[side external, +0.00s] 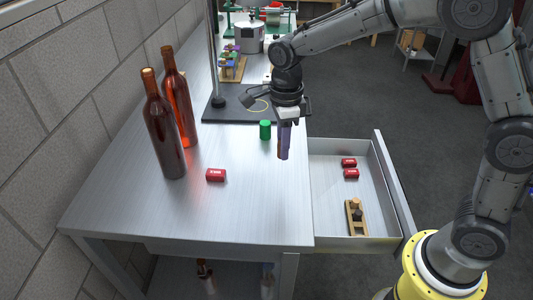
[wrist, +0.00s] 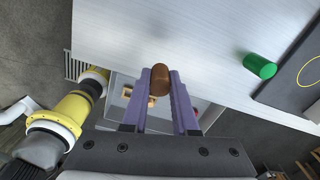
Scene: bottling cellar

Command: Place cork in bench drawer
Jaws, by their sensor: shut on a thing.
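The cork (wrist: 160,79) is a brown cylinder held between the purple fingertips of my gripper (wrist: 161,74) in the wrist view. In the side view my gripper (side external: 283,156) points down above the bench's right edge, beside the drawer; I cannot make out the cork there. The bench drawer (side external: 392,186) is pulled open on the right side of the metal bench (side external: 150,212).
A green cylinder (side external: 265,130) stands on the bench near my gripper, also in the wrist view (wrist: 260,66). A dark stand base (side external: 235,108) lies behind.

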